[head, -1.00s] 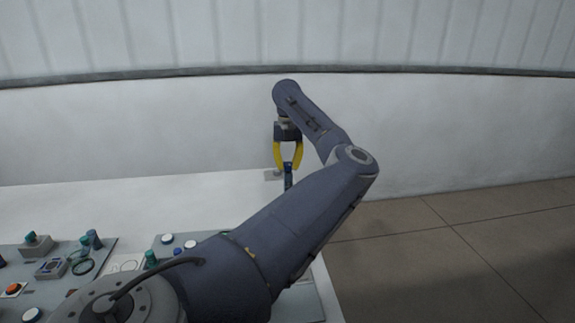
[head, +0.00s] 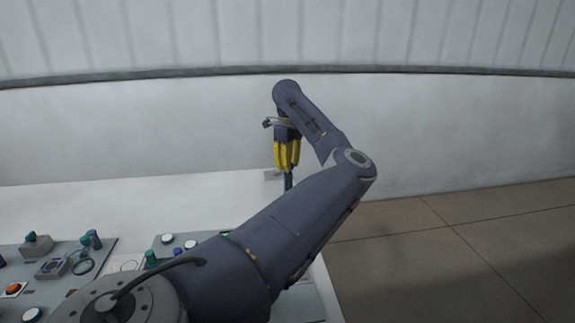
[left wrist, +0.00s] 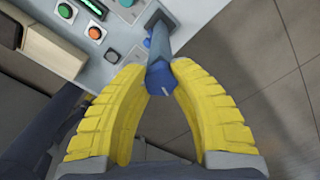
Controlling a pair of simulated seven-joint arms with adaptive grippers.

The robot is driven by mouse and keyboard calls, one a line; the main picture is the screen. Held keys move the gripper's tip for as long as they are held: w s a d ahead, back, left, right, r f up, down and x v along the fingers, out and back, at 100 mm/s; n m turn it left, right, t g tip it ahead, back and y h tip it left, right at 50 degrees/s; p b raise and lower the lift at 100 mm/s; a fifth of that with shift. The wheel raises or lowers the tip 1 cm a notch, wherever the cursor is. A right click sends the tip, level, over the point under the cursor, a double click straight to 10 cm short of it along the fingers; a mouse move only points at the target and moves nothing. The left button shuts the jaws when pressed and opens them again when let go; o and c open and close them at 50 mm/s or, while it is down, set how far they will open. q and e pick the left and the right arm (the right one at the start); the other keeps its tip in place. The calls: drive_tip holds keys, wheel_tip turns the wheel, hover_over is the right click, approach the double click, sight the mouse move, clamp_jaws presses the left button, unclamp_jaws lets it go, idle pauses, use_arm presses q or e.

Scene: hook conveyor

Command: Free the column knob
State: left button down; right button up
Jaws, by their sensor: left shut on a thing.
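The column knob (left wrist: 160,79) is dark blue with a small white mark, on top of a slim grey-blue column (left wrist: 158,38) in the left wrist view. My left gripper (left wrist: 158,72) has its yellow fingers on both sides of the knob and is shut on it. In the head view my left gripper (head: 287,167) points down onto the top of the dark column (head: 288,182) near the right side of the white table. The knob itself is mostly hidden by the fingers there. My right gripper is not in view.
A grey panel with several buttons and knobs (head: 70,267) lies at the left on the white table (head: 130,205). In the left wrist view a green button (left wrist: 65,11) and a red button (left wrist: 95,32) lie near the column. Tiled floor (head: 450,250) is at the right.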

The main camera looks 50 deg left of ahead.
use_arm(q)
drive_tip(key=n, duration=0.5)
drive_tip(key=shift+w+r+n, duration=0.15)
drive_tip(key=shift+w+n, duration=0.05)
drive_tip(key=shift+n, duration=0.1)
drive_tip(key=n, duration=0.9)
drive_tip(key=shift+s+n, duration=0.1)
drive_tip(key=shift+n, duration=0.3)
drive_tip(key=shift+a+n, duration=0.1)
drive_tip(key=shift+n, duration=2.2)
drive_tip(key=shift+s, duration=0.1)
drive_tip(key=c, duration=1.3)
unclamp_jaws()
drive_tip(key=shift+a, duration=0.1)
drive_tip(key=shift+c, duration=0.2)
drive_tip(key=o, duration=0.4)
